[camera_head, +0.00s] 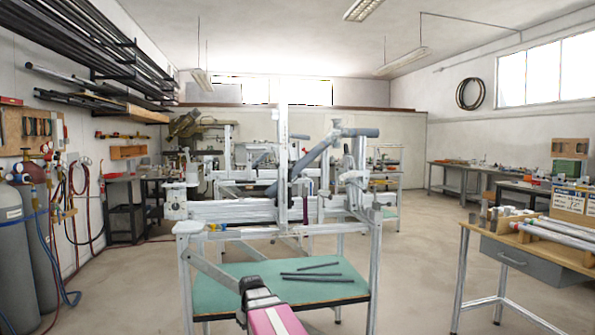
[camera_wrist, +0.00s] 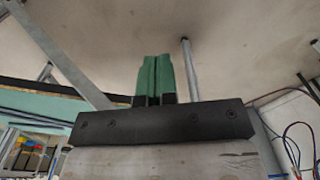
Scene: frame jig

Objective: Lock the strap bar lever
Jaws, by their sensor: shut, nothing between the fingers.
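The frame jig (camera_head: 250,211) stands in the middle of the head view, a pale metal rig on legs. A grey-blue tube (camera_head: 318,151) slants up across it, and a short level tube (camera_head: 360,132) sits at its upper right. I cannot tell which part of the jig is the strap bar lever, nor its position. My gripper (camera_wrist: 155,80) shows in the wrist view with its two green fingers together and nothing between them. In the head view my pink and grey arm reaches in from the bottom, in front of the jig; the fingertips cannot be made out there.
A turquoise shelf (camera_head: 220,293) under the jig carries several dark tubes (camera_head: 318,274). A wooden-topped bench (camera_head: 553,258) with a drawer stands at the right. Gas cylinders (camera_head: 15,262) stand at the left wall. The floor (camera_head: 425,225) between jig and bench is clear.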

